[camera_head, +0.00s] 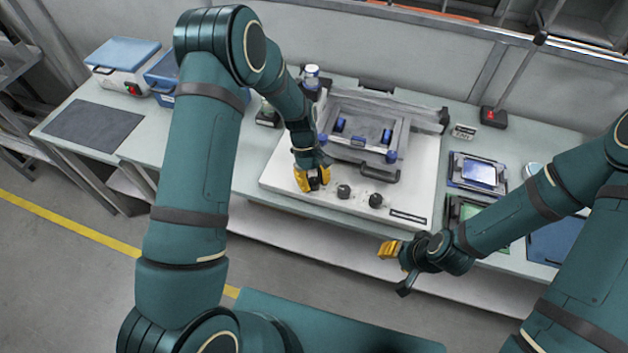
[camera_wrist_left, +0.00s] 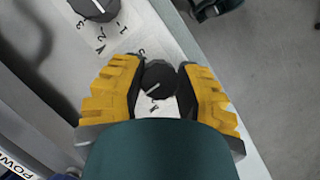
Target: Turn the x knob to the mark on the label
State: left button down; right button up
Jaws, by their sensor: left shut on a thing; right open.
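A white panel unit (camera_head: 290,199) has a row of three dark knobs along its front edge. My left gripper (camera_head: 313,178) is at the leftmost knob; its yellow fingers are on either side of this black knob (camera_wrist_left: 158,79) in the left wrist view, shut on it. A white pointer line on the knob slants toward the lower left of that view. Small printed characters (camera_wrist_left: 153,107) show beside it, too small to read surely. The middle knob (camera_head: 344,192) and right knob (camera_head: 376,200) are free. My right gripper (camera_head: 389,249) is open and empty, in front of the bench.
A grey frame with blue parts (camera_head: 360,133) stands on the panel behind the knobs. A numbered knob (camera_wrist_left: 97,8) is close by in the left wrist view. Trays (camera_head: 478,172) lie at right, blue-lidded boxes (camera_head: 124,53) at left. A dark mat (camera_head: 92,125) lies at far left.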

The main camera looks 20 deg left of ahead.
pick_arm(q)
jog(key=shift+s, duration=0.1)
jog(key=c, duration=0.6)
grip_release()
jog(key=v, duration=1.2)
jog(key=shift+d, duration=0.1)
